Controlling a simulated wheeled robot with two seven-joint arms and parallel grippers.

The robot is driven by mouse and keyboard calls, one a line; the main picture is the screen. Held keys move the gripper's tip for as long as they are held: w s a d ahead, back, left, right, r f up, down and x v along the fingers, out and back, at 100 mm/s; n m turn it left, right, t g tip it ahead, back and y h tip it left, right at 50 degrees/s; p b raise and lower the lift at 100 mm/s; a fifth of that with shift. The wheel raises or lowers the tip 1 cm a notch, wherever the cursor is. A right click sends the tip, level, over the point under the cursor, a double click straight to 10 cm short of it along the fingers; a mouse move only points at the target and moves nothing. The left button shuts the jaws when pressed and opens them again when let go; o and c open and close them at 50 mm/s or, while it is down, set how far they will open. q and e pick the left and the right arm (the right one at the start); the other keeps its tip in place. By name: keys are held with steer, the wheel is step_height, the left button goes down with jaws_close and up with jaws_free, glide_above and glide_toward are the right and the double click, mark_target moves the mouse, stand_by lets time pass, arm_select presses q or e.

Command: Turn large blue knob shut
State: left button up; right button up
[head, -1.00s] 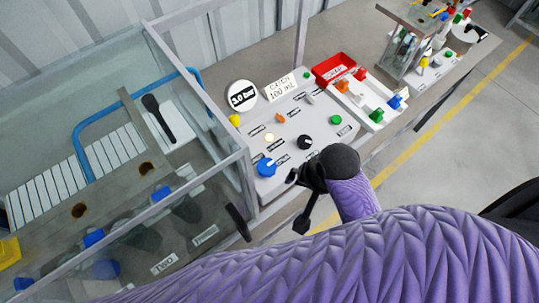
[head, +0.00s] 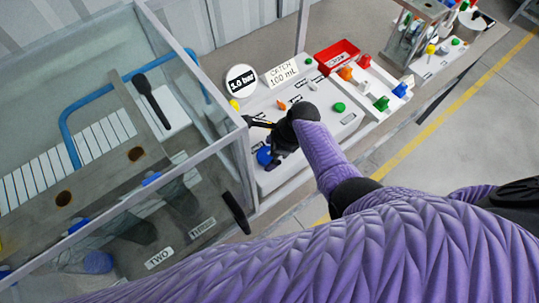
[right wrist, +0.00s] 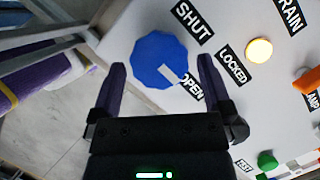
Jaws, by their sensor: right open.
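The large blue knob (head: 264,156) is on the white panel (head: 305,152), partly hidden behind my right gripper (head: 264,140) in the head view. In the right wrist view, the knob (right wrist: 152,55) is a many-sided disc with a white pointer mark towards the OPEN label (right wrist: 192,87). The SHUT label (right wrist: 193,23) is above and right of it. My right gripper (right wrist: 161,61) is open, one finger on each side of the knob in the picture. I see no contact, and cannot tell how far above it the fingertips are. My left gripper is not in view.
A glass-walled enclosure with a grey frame (head: 195,75) stands just left of the panel. On the panel are a yellow light (right wrist: 260,50), an orange knob (right wrist: 306,82) and a green button (head: 339,107). A red tray (head: 336,57) is behind.

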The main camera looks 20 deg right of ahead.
steer(key=shift+a+f, duration=0.2)
steer(key=shift+f, duration=0.2)
steer(key=c, duration=1.1)
